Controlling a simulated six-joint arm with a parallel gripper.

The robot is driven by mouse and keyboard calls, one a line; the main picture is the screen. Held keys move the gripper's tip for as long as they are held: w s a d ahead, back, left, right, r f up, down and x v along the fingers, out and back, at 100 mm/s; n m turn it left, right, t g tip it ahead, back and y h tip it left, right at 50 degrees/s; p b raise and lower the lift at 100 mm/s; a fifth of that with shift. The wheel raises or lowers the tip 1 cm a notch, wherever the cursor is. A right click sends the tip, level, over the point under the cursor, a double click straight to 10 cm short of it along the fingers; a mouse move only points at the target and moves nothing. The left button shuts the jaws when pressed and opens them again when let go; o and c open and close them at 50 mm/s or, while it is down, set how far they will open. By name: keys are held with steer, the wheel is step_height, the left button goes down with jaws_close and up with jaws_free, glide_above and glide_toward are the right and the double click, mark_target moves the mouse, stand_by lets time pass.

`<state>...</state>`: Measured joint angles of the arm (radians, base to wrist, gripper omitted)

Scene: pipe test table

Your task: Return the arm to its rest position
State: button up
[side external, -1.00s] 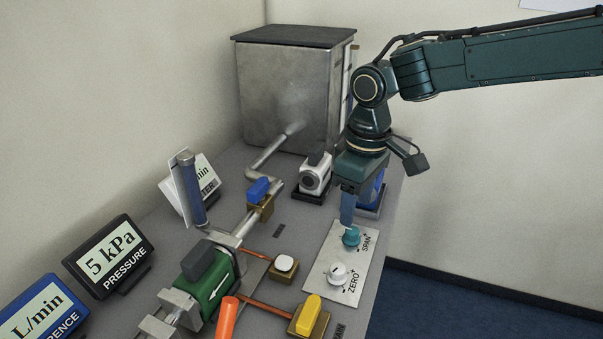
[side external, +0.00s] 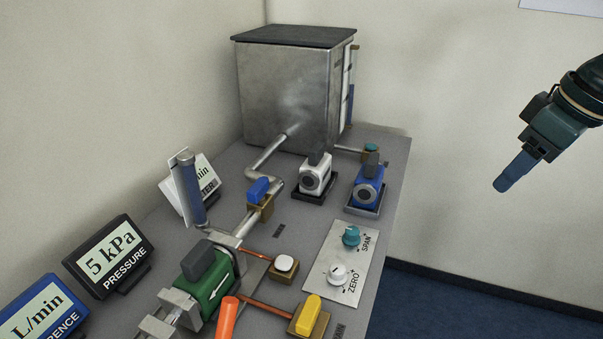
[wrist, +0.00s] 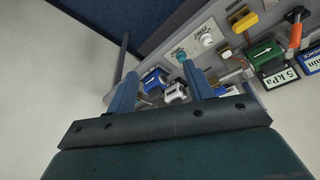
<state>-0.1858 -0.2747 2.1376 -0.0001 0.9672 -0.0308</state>
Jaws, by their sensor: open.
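My gripper (side external: 503,184) hangs in the air at the right of the side view, clear of the table's right edge and tilted down to the left. From the side its blue fingers overlap, but the wrist view shows the two fingers (wrist: 160,72) spread apart with nothing held between them. The teal SPAN knob (side external: 351,236) and the white ZERO knob (side external: 337,274) stand on the pale panel, well away from the fingers. In the wrist view the SPAN knob (wrist: 181,55) shows just beyond the right fingertip.
The grey table (side external: 376,236) carries a metal tank (side external: 285,95), a blue device (side external: 368,187), a white device (side external: 315,178), a green valve body (side external: 207,285) and a pressure display (side external: 108,256). Open air and dark blue floor (side external: 470,310) lie right of the table.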

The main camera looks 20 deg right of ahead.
steer(key=s+d+f+m+t, duration=0.2)
steer(key=s+d, duration=0.3)
steer(key=s, duration=0.6)
steer(key=shift+s+d+f+h, duration=0.2)
steer(key=shift+s+d+h, duration=0.05)
steer(key=shift+h, duration=0.05)
stand_by(0.3)
